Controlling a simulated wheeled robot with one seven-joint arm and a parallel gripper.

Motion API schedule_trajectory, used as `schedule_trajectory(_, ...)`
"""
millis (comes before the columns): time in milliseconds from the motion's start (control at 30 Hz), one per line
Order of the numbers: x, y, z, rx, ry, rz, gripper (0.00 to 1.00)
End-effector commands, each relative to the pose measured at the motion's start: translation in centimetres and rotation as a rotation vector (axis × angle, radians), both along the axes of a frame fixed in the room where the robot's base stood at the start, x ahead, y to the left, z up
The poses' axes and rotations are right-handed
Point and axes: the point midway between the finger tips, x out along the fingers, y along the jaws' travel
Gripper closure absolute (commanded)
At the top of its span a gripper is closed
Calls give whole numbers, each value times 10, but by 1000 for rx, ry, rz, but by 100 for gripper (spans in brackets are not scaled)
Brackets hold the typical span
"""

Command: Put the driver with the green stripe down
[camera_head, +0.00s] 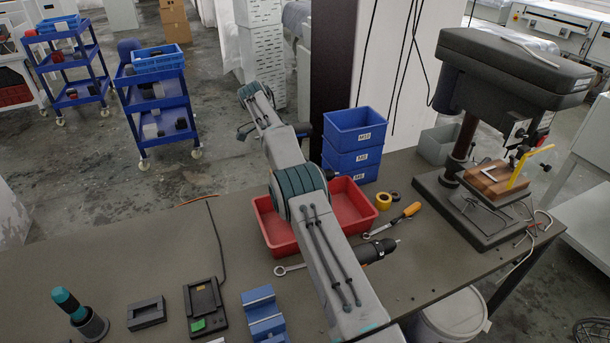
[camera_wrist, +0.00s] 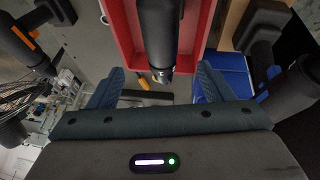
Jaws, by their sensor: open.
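In the wrist view, my gripper (camera_wrist: 157,88) has its two teal fingers spread wide apart. A dark driver-like cylinder (camera_wrist: 157,35) with a metal tip points toward the gap between them, in front of or inside the red bin (camera_wrist: 121,40). I cannot tell whether it lies in the bin or is above it. No green stripe shows on it, so I cannot confirm which driver it is. A dark driver with an orange stripe (camera_head: 375,250) lies on the table beside my arm.
Blue bins (camera_head: 354,142) are stacked behind the red bin. A drill press (camera_head: 490,110) stands at the right. A wrench and yellow-handled screwdriver (camera_head: 405,214) lie between. A black charger (camera_head: 205,307), blue vise (camera_head: 262,312) and teal-topped tool (camera_head: 68,304) occupy the front left.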

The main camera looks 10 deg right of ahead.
Motion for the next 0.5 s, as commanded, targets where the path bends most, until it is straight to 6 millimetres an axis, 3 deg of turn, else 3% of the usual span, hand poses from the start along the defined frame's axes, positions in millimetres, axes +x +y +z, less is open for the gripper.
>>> schedule_trajectory(267,-19,-14,70,71,17,175,26)
schedule_trajectory(500,-63,-27,130,140,29,383,26)
